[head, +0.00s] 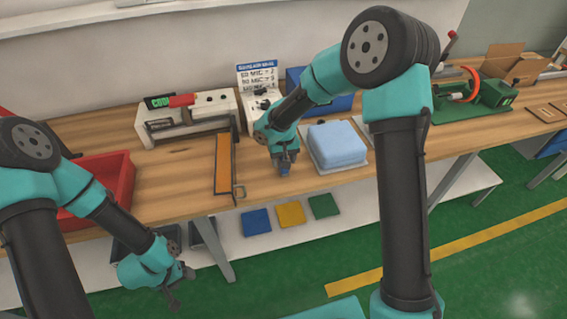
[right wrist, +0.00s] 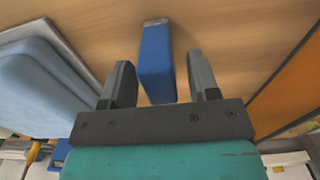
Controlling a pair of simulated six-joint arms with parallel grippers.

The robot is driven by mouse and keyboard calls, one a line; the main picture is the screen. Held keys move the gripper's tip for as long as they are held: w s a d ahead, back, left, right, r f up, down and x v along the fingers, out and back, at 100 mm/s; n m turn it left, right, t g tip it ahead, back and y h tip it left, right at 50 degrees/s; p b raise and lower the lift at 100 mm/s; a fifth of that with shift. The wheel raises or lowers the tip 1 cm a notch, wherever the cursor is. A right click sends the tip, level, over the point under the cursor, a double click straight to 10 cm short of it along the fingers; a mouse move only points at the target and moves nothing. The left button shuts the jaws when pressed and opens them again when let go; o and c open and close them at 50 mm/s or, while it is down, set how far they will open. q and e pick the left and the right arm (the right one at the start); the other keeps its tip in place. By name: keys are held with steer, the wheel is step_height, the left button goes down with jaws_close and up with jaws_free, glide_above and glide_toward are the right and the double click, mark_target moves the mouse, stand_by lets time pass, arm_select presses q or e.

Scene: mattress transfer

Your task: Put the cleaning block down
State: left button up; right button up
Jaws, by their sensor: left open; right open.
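The cleaning block is a small blue block (head: 284,169) at the front part of the wooden bench, left of the light-blue mattress. In the right wrist view the block (right wrist: 156,55) lies between the two spread fingers, with a gap to each side, and it seems to rest on the wood. My right gripper (head: 283,158) is open over it. My left gripper (head: 177,288) hangs open and empty below the front edge of the bench, well away from the block.
The light-blue mattress (head: 337,143) sits on a pale plate just right of the block. An orange strip in a dark frame (head: 223,163) lies to the left, and a red tray (head: 108,190) farther left. A white machine (head: 212,106) stands behind.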

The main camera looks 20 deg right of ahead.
step_height(320, 180, up, 10)
steer(key=shift+f, duration=0.1)
stand_by(0.8)
